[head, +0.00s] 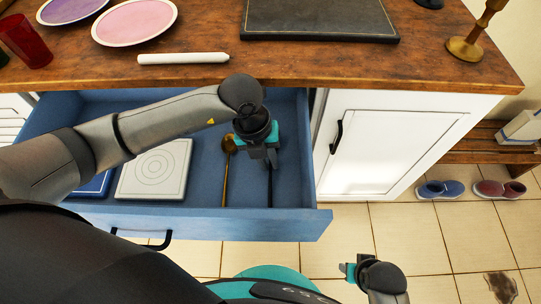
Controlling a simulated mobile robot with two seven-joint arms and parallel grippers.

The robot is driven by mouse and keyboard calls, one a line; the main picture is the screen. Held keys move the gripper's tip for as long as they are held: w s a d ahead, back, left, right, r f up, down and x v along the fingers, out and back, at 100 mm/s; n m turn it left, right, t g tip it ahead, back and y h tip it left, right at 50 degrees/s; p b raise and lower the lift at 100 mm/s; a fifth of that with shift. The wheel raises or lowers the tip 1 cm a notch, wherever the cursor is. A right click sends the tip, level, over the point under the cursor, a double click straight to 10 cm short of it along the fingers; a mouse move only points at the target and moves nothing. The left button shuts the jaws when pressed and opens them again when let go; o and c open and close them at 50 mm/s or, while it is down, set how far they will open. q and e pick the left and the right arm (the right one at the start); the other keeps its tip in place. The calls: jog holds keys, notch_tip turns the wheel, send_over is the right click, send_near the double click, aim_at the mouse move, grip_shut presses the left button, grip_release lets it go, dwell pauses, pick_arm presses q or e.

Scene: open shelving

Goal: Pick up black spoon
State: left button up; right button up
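A thin black utensil (270,188), which looks like the black spoon, lies lengthwise in the open blue drawer, near its right end. Only its lower part shows; its upper part is hidden behind my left gripper. My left gripper (264,157) points down into the drawer, right over the utensil. I cannot tell whether its fingers touch the utensil or how far apart they are. My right gripper (350,270) is low at the bottom right, outside the drawer and away from the utensil; its fingers are too small to read.
A brown spoon (227,165) lies just left of my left gripper. A pale square board (154,170) and a blue item (94,186) fill the drawer's left part. The drawer's walls (308,130) surround the gripper. The wooden countertop (300,72) overhangs the drawer's back.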

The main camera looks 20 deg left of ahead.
pick_arm(q)
jog(key=shift+c, duration=0.3)
grip_shut()
